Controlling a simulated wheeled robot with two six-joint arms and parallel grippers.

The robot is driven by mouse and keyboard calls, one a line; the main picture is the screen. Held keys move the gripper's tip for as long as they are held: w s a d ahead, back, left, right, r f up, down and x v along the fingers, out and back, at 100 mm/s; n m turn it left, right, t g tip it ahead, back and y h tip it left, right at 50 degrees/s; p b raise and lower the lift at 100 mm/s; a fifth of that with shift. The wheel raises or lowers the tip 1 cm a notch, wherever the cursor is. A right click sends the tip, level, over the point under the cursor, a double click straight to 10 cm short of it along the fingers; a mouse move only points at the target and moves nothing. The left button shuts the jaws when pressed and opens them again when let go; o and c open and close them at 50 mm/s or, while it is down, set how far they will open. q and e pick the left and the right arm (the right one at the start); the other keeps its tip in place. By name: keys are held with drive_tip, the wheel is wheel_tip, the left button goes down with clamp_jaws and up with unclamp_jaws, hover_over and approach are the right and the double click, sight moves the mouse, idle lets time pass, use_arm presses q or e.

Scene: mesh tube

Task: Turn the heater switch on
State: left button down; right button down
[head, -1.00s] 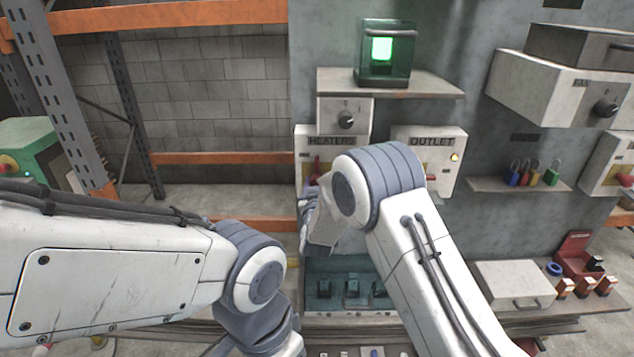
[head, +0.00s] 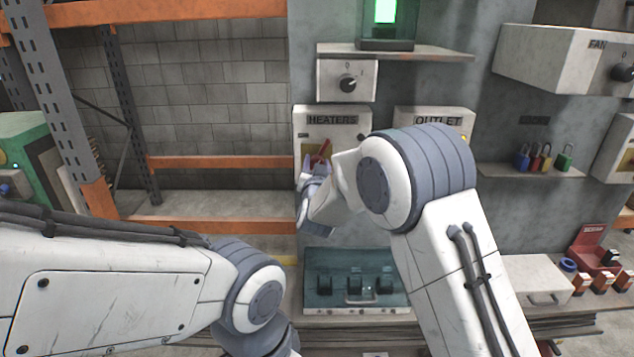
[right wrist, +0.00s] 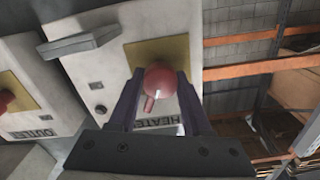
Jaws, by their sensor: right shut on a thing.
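My right gripper (head: 308,172) is at the handle, seen partly behind my own wrist. In the right wrist view the heater box (right wrist: 100,75) appears turned around, and the round red handle end (right wrist: 160,78) sits between the two dark fingers, which are shut on it. My left arm shows at lower left; its gripper is out of view.
A small dial box (head: 347,81) and a shelf (head: 440,53) with a green-lit device are above. The OUTLET box (head: 433,118) is partly hidden by my right arm. A teal panel (head: 355,283) is below. Orange racking (head: 220,161) stands left.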

drive_tip(key=m+b, duration=0.3)
drive_tip(key=b, duration=0.1)
drive_tip(key=m+b, duration=0.3)
drive_tip(key=b, duration=0.1)
drive_tip(key=m+b, duration=0.3)
drive_tip(key=b, duration=0.2)
drive_tip(key=shift+f, duration=0.3)
drive_tip(key=shift+d+r+m+b, duration=0.1)
drive_tip(key=shift+r+m+b, duration=0.05)
drive_tip(key=shift+m+b, duration=1.5)
drive_tip(key=shift+c, duration=1.7)
unclamp_jaws()
